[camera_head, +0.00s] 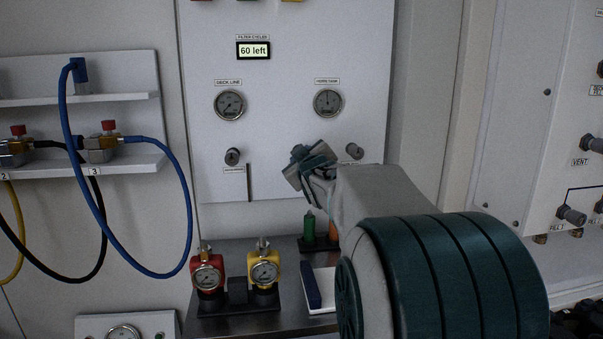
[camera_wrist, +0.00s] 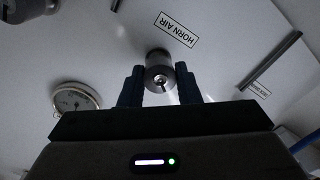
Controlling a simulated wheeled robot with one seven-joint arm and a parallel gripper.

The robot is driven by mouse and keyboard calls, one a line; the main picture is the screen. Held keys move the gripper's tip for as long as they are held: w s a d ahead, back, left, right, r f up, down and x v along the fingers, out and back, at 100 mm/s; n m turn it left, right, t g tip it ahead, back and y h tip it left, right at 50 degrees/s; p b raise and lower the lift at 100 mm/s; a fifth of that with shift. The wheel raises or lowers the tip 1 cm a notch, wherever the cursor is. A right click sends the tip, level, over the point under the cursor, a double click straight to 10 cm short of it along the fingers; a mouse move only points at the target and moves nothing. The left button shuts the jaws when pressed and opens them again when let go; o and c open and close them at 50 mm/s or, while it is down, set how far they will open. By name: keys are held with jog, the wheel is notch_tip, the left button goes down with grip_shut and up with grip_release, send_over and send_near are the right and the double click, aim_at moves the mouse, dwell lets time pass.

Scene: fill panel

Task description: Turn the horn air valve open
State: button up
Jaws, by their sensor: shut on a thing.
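The horn air valve is a round metal knob (camera_wrist: 158,70) with a bright mark on its face, beside a HORN AIR label (camera_wrist: 177,29) on the panel in the wrist view. My gripper (camera_wrist: 160,84) has its two dark fingers on either side of the knob, shut on it. In the head view my gripper (camera_head: 311,166) is at the lower part of the white panel (camera_head: 280,60), and hides the horn air valve there. The HORN TANK gauge (camera_head: 327,103) is just above my gripper. I cannot tell how far the valve is turned.
The DECK LINE gauge (camera_head: 229,105) and another knob (camera_head: 232,157) are left of my gripper; a knob (camera_head: 354,151) is close on the right. A red gauge unit (camera_head: 208,273) and yellow gauge unit (camera_head: 263,270) stand on the bench below. A blue hose (camera_head: 183,205) loops at left.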

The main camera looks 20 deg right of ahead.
jog(key=shift+a+n+h+b, duration=0.1)
jog(key=shift+n+h+b, duration=0.3)
jog(key=shift+n+b, duration=3.4)
jog(key=shift+n+h+b, duration=0.4)
jog(key=shift+n+b, duration=0.55)
jog(key=shift+n, duration=5.55)
jog(key=shift+r, duration=0.1)
jog(key=o, duration=1)
jog(key=shift+c, duration=0.2)
